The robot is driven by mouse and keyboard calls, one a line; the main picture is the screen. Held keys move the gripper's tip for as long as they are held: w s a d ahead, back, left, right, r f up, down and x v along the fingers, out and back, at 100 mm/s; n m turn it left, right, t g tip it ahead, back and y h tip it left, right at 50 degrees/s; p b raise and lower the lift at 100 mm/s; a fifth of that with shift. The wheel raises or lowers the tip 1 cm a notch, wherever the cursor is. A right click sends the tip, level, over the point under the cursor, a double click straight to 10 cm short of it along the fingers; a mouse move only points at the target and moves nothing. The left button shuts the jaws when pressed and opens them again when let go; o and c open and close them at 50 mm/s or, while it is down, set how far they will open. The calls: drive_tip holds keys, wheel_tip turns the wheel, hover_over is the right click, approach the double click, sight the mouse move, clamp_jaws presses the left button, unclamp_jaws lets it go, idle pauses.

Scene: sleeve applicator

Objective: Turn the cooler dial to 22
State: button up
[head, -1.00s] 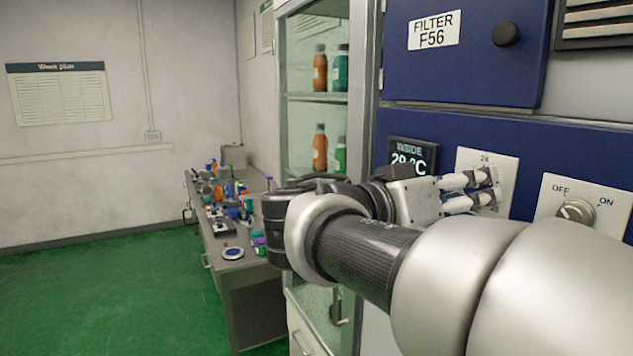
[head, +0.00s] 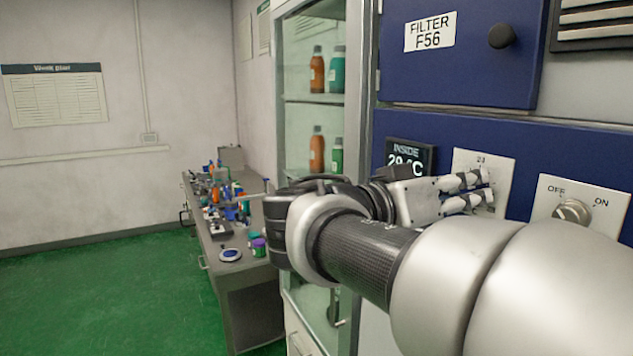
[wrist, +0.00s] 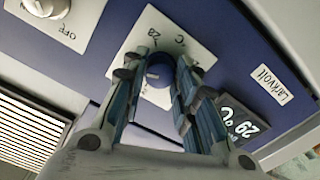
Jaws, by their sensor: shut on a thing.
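The cooler dial (wrist: 158,73) is a dark blue knob on a white plate (wrist: 204,57) in the wrist view. My gripper (wrist: 160,64) is shut on it, one finger on each side. In the head view my gripper (head: 486,188) reaches across the plate (head: 503,170) and hides the dial. A small number at the plate's top looks like 23 or 21, too small to be sure. The dial's pointer is hidden. The dark INSIDE display (head: 413,157) left of the plate reads about 29 °C, partly covered by my arm.
An OFF/ON switch (head: 572,211) sits on its own plate right of the dial. A blue FILTER F56 door (head: 460,60) with a black knob (head: 501,36) is above. A glass cabinet (head: 312,100) with bottles and a cluttered bench (head: 231,250) stand left.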

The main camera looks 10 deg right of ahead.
drive_tip(key=shift+n, duration=0.3)
drive_tip(key=n+p, duration=0.1)
drive_tip(key=n, duration=0.5)
drive_tip(key=shift+n+p, duration=9.4)
drive_tip(key=shift+n, duration=0.8)
drive_tip(key=o, duration=1.1)
drive_tip(key=shift+c, duration=0.2)
